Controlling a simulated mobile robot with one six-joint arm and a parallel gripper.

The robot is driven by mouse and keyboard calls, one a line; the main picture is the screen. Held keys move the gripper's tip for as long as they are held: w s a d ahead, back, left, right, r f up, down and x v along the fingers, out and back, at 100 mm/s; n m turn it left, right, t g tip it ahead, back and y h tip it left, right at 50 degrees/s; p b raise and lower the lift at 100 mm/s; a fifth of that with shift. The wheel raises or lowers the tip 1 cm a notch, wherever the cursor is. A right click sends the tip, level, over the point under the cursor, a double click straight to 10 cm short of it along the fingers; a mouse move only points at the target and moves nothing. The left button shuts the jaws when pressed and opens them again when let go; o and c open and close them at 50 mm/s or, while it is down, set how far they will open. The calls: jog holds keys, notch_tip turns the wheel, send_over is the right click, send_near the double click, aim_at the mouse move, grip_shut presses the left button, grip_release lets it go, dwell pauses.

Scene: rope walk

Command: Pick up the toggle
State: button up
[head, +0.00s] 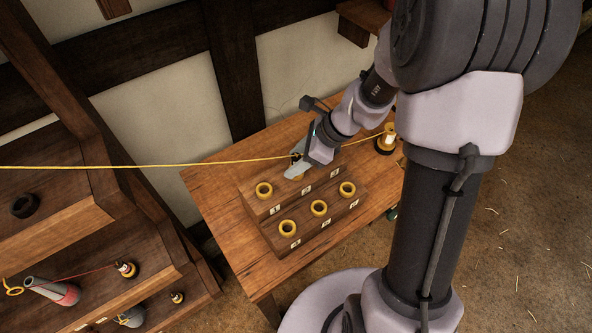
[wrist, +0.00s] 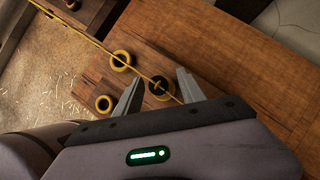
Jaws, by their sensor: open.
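My gripper (head: 298,164) is over the upper step of a small wooden stepped rack (head: 262,211) on the table. In the wrist view my gripper (wrist: 160,76) is open, with its two grey fingers apart. Between them shows a dark round piece (wrist: 163,93) with a yellow rim and a small yellowish bit across it. I cannot tell for sure whether this is the toggle; contact is also unclear. In the head view my fingers and wrist partly hide that spot. A yellow rope (head: 150,166) runs taut across to the gripper area.
Several yellow rings (head: 264,190) sit on the rack's two labelled steps. The table's left part is clear.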

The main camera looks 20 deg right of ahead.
jog(key=shift+c, duration=0.5)
grip_shut()
jog(key=shift+r, duration=0.15)
